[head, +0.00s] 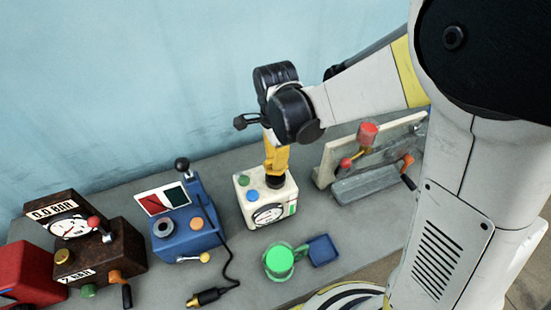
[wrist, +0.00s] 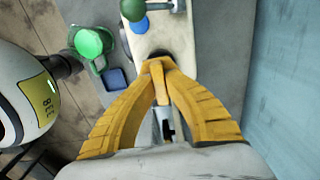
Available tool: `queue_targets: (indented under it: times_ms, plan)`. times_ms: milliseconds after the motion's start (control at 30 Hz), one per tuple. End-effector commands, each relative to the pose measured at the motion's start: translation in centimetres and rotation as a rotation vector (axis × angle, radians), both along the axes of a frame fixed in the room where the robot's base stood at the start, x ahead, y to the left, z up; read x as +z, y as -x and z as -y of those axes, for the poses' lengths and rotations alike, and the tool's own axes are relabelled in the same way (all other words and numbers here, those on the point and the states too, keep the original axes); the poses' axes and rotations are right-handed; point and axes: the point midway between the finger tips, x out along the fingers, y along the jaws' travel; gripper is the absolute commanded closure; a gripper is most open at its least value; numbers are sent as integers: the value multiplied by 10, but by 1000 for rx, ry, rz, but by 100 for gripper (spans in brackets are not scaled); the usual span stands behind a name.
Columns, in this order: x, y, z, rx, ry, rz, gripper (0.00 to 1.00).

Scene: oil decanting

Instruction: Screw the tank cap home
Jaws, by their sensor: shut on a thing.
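A cream-white box-shaped tank (head: 249,203) stands on the grey bench, with a round gauge (head: 270,213) on its front and a green and a blue round part on top. A dark round cap (head: 275,182) sits at the right of its top face. My gripper (head: 276,170), with yellow fingers, points down from above and is shut on the cap. In the wrist view the gripper (wrist: 157,68) has its fingertips together over the pale tank top (wrist: 155,40) and largely hides the cap. I cannot tell how far the cap is threaded.
A green mug (head: 279,262) and a small blue dish (head: 323,251) stand in front of the tank. A blue device (head: 183,228) with a black cable and a brown gauge box (head: 120,245) stand left. A grey panel (head: 360,150) with red knobs stands right.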

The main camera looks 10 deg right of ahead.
Motion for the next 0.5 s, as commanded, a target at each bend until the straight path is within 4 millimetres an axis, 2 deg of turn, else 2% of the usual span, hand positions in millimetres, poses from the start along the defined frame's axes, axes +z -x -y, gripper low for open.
queue_targets:
  times_ms: [33,100,500]
  plan:
    - [-11,0,0,0,0,0,100]
    - [-16,0,0,0,0,0,100]
    - [-16,0,0,0,0,0,100]
